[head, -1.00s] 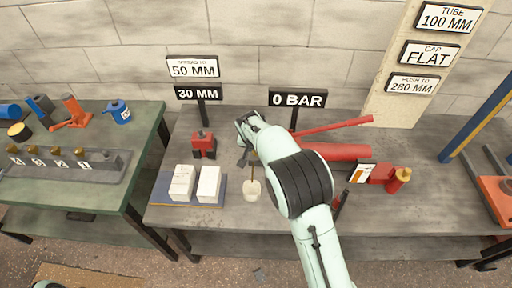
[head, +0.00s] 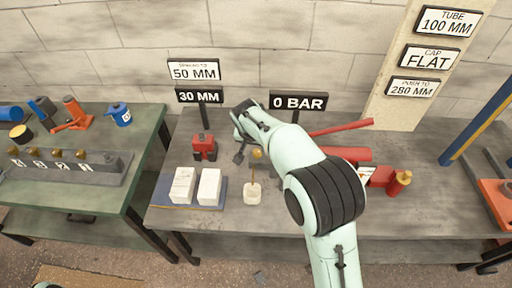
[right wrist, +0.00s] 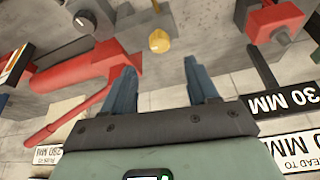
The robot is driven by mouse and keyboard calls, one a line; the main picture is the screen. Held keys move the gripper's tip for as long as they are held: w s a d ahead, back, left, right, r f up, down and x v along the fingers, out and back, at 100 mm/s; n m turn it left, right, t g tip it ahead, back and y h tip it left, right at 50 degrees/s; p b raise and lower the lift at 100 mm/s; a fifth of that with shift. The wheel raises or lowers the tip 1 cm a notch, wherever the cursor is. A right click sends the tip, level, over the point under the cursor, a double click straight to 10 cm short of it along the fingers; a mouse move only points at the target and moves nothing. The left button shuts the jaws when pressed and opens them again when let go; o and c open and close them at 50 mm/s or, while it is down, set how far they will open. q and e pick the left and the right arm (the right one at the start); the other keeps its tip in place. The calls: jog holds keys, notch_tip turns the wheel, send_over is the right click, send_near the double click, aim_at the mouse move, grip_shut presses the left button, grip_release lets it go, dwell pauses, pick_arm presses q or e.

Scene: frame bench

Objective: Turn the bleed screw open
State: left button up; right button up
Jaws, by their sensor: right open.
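A small brass-yellow knob (head: 257,153), which looks like the bleed screw, sits above a thin stem over a white cup (head: 253,194) on the middle bench. In the right wrist view the knob (right wrist: 159,41) lies beyond the fingertips, roughly centred between them. My right gripper (right wrist: 161,72) is open and empty, its two blue-grey fingers apart from the knob. In the head view the right gripper (head: 240,152) is just left of the knob, partly hidden by its own arm.
A red cylinder (head: 347,154) and long red lever (head: 341,127) lie right of the knob, partly behind my arm. A red block (head: 204,147) and two white boxes (head: 209,186) stand left. The 0 BAR sign (head: 298,102) stands behind. The bench front is clear.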

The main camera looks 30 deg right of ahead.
jog(key=v, duration=0.5)
jog(key=shift+s+r, duration=0.1)
jog(key=shift+r, duration=0.1)
dwell(0.3)
